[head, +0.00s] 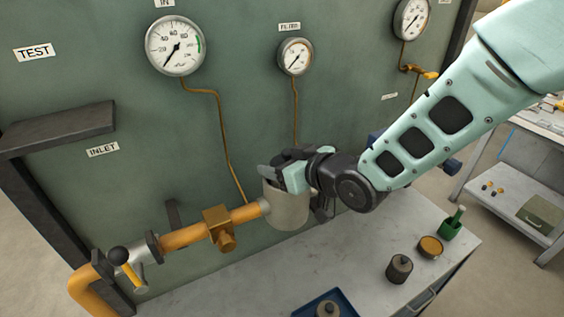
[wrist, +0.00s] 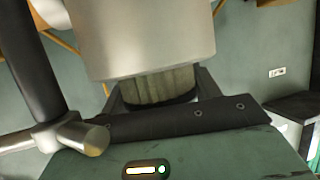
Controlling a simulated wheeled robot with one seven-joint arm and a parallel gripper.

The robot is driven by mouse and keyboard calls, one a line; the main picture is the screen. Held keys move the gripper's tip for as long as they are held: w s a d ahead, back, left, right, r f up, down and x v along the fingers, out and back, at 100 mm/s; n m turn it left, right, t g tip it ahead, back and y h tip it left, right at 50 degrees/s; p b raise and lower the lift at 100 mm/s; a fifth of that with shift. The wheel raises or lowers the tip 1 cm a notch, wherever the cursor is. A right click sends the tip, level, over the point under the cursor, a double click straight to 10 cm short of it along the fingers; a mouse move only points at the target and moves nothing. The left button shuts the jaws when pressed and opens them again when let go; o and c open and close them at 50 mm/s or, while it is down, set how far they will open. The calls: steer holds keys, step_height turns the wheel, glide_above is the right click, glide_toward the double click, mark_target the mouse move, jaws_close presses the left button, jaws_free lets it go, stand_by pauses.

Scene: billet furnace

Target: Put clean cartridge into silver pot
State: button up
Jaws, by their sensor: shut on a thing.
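The silver pot (head: 287,208) is mounted at the end of the orange pipe, in front of the green panel. My gripper (head: 284,178) is at its upper rim in the head view. In the wrist view, my gripper (wrist: 158,92) is shut on a pleated grey-beige cartridge (wrist: 158,86) with a dark end band. The pot (wrist: 140,38) fills the top of that view and hides the rest of the cartridge. I cannot tell how far the cartridge is inside the pot or just behind its edge. The cartridge is hidden in the head view.
A dark cartridge (head: 399,270) stands on the grey bench (head: 365,240). Another sits in a blue tray (head: 347,299) at the front. A valve handle (head: 128,265) is at lower left.

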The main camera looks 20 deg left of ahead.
steer(key=shift+f, duration=0.3)
steer(key=shift+s+d+f+b, duration=0.15)
steer(key=shift+f+b, duration=0.2)
steer(key=shift+b, duration=0.15)
steer(key=o, duration=1)
steer(key=shift+f, duration=0.2)
steer(key=shift+o, duration=0.2)
steer(key=shift+r, duration=0.15)
steer(key=shift+r+p, duration=0.6)
steer(key=shift+p, duration=0.35)
steer(key=b+v, duration=0.5)
steer(key=v, duration=0.7)
steer(key=shift+r+b, duration=0.15)
steer(key=shift+b, duration=0.2)
